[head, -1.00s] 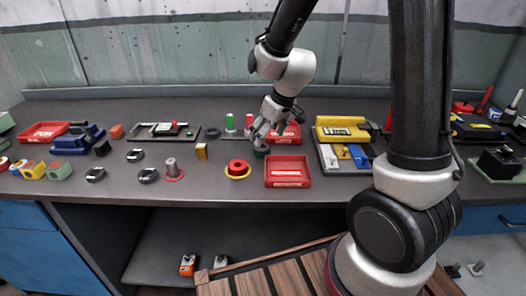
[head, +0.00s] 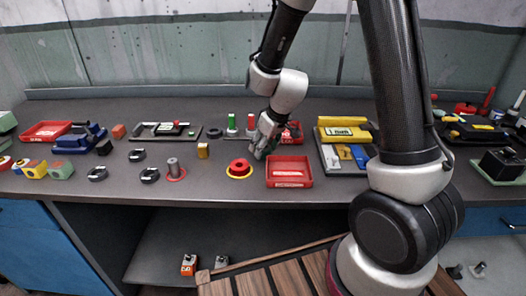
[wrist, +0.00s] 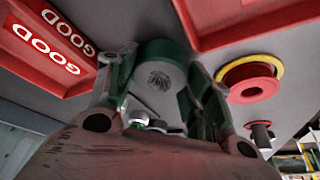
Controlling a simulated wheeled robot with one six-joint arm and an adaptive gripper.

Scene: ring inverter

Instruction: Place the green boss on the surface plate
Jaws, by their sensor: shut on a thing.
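The green boss (wrist: 160,58) is a short dark green cylinder with a grey, scuffed round end face. In the wrist view it sits between the two fingers of my gripper (wrist: 162,85), which is shut on it. In the head view my gripper (head: 262,147) is low over the bench, behind and left of the front red tray, and its fingers mostly hide the boss. I cannot tell if the boss touches the bench. A dark flat slab (head: 192,137) carrying several tools lies at left; I cannot tell if it is the surface plate.
The front red tray (head: 289,184) is close right of my gripper; another red tray (wrist: 45,42), marked GOOD, lies behind it. A red ring on a yellow disc (head: 239,171) is to the left. Green posts (head: 232,122) stand behind.

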